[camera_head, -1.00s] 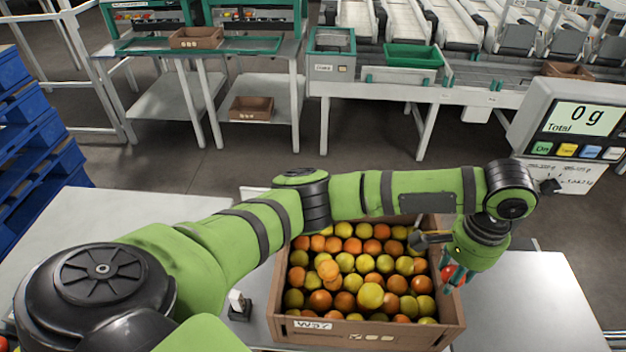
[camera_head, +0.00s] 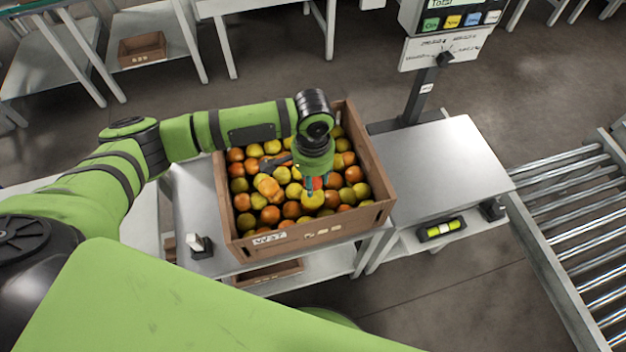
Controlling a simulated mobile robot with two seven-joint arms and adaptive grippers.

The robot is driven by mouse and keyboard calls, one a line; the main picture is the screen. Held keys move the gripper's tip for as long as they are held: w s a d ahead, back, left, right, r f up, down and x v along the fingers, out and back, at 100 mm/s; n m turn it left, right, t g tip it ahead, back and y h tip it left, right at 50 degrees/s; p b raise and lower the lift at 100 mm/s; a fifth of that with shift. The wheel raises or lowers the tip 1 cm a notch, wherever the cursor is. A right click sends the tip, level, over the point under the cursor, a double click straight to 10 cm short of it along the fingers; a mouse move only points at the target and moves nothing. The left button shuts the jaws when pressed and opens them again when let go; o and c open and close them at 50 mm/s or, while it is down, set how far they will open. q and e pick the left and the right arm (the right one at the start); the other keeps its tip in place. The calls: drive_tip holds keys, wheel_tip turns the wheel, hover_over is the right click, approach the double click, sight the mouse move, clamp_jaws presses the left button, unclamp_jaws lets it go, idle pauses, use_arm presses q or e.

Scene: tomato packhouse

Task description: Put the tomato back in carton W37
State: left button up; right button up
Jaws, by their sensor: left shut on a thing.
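Carton W37 (camera_head: 268,239) is a brown box with a white W37 label on its near side. It stands on a table and is full of orange, yellow and green tomatoes. My left gripper (camera_head: 314,185) points down over the right half of the carton's contents. It is shut on a red tomato (camera_head: 317,183), mostly hidden by the fingers. I cannot tell whether the held tomato touches the ones below. A yellow tomato (camera_head: 313,200) shows just in front of the fingers. My right gripper does not show.
A bare tabletop (camera_head: 440,165) lies right of the carton, with the scale display (camera_head: 455,20) on a post behind it. A roller conveyor (camera_head: 580,220) is at the right. A small black-and-white device (camera_head: 199,243) stands left of the carton. A spirit level (camera_head: 440,229) lies on a lower shelf.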

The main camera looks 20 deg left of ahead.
use_arm(q)
wheel_tip(320, 180, down, 2)
drive_tip(key=shift+f, duration=0.3)
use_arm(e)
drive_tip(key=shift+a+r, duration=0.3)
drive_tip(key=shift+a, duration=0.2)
use_arm(q)
drive_tip(key=shift+f, duration=0.45)
drive_tip(key=o, duration=0.8)
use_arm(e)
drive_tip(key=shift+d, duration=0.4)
use_arm(q)
drive_tip(key=shift+r, duration=0.1)
